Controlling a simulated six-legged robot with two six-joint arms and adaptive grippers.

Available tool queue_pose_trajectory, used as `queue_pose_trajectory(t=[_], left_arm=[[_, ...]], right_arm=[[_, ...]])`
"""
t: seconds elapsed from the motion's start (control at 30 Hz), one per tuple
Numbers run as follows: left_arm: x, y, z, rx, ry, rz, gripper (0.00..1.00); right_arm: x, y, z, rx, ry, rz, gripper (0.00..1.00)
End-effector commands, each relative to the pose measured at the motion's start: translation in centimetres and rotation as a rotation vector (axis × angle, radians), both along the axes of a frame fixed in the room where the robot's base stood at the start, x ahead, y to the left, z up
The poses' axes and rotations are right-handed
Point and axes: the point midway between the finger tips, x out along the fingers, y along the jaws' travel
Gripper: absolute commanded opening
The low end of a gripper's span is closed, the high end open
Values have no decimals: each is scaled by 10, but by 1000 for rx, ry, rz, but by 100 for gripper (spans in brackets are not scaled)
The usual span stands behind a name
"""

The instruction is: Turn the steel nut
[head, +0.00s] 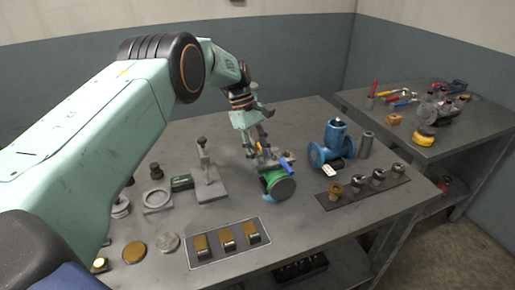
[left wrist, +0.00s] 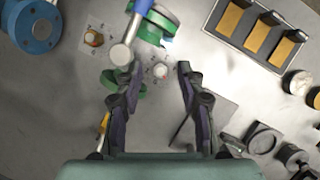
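My left gripper (head: 257,150) is open and points down over the table, just behind the green valve (head: 278,184) with a blue lever (head: 286,163). In the left wrist view its fingers (left wrist: 159,70) are spread, with nothing held. A round grey metal piece (left wrist: 121,54) at the end of the blue lever is beside the left fingertip. I cannot tell for sure which piece is the steel nut. My right gripper is not in view.
A blue flanged valve (head: 334,144) and a grey cylinder (head: 366,145) stand to the right. A dark strip (head: 352,200) carries several small fittings. A tray of blocks (head: 205,262) lies in front, a grey stand (head: 204,170) to the left. A second table (head: 468,128) holds tools.

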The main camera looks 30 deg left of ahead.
Motion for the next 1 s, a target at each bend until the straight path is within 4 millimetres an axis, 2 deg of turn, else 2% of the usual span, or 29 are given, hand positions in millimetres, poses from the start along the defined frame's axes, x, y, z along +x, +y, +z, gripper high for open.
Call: queue_pose_trajectory(t=[0.17,0.6,1.0], left_arm=[[2,6,15,-1,-4,1,39],[10,37,92,1,-3,1,39],[12,44,111,1,-1,0,39]], right_arm=[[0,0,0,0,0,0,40],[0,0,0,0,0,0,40],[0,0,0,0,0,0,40]])
